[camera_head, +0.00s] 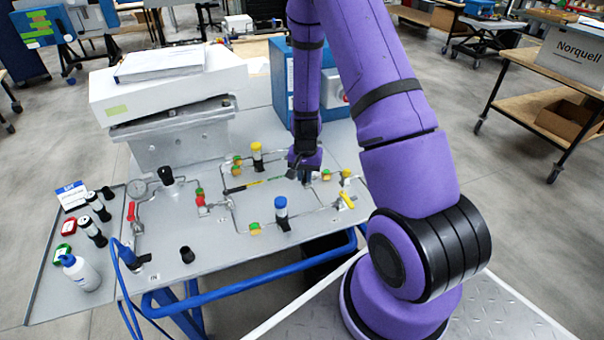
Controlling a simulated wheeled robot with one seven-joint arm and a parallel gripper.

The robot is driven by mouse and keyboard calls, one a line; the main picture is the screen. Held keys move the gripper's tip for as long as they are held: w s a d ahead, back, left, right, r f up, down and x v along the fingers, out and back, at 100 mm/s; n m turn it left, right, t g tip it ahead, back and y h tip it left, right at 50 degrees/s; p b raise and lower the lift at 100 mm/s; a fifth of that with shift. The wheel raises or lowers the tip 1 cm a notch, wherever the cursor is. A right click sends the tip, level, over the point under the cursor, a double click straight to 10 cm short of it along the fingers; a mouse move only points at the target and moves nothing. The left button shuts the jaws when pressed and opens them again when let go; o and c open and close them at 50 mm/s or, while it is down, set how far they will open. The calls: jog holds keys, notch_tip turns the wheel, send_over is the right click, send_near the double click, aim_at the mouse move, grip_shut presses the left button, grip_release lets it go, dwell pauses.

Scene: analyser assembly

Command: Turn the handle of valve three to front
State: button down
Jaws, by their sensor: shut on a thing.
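My gripper (304,166) comes down over the right rear part of the pipework on the grey panel (175,235). It is shut on a small dark part there, seemingly a valve handle, which the fingers mostly hide. No valve number is legible, so I cannot tell for certain which one is valve three. Other valve handles show around the pipe loop: a yellow one (347,200) right of the gripper, a dark one (236,190) to its left, a red one (201,200) further left and another red one (131,211) at the left edge.
A yellow-topped cylinder (257,156) and a blue-topped cylinder (281,207) stand on the pipework near the gripper. A black knob (167,176) and a gauge (137,189) are at left. A blue box (283,85) stands behind. A side tray holds a white bottle (79,272).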

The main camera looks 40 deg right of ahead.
jog(key=n, duration=0.2)
jog(key=d+n, duration=0.1)
jog(key=shift+s+n, duration=0.3)
jog(key=shift+s, duration=0.05)
jog(key=shift+s+d+n, duration=0.1)
jog(key=shift+d+n, duration=0.1)
jog(key=shift+n, duration=0.55)
jog(key=shift+s+d+n, duration=0.1)
jog(key=shift+d+n, duration=0.1)
jog(key=shift+n, duration=0.55)
jog(key=c, duration=1.1)
grip_release()
notch_tip(320, 180, up, 11)
jog(key=shift+f, duration=0.1)
